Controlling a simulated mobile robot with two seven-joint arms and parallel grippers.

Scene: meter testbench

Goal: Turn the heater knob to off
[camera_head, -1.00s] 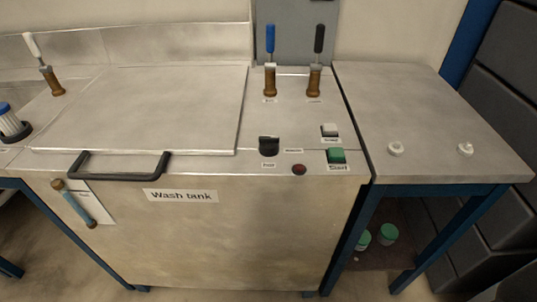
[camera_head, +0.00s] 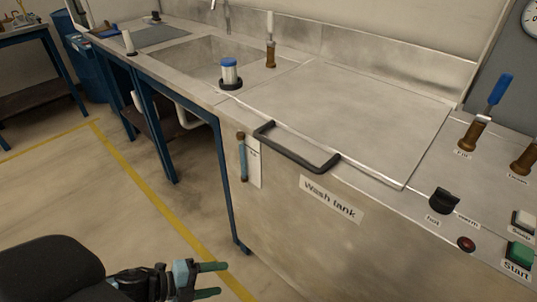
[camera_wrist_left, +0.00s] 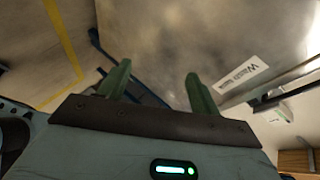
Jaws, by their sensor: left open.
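A black knob (camera_head: 445,201), which looks like the heater knob, sits on the sloped metal control top at the right of the head view. My left gripper (camera_head: 221,279) is at the bottom of the head view, left of the wash tank front and well away from the knob. Its green fingers are apart and empty. In the left wrist view the gripper (camera_wrist_left: 158,72) is open, with the tank front and its label beyond. The knob does not show there. My right gripper is out of view.
The wash tank has a black lid handle (camera_head: 296,148) and a front label (camera_head: 330,198). Near the knob are a red button (camera_head: 466,243), a green start button (camera_head: 519,256) and a blue-handled lever (camera_head: 487,112). A blue-capped filter (camera_head: 230,75) stands by the sink. Open floor lies left.

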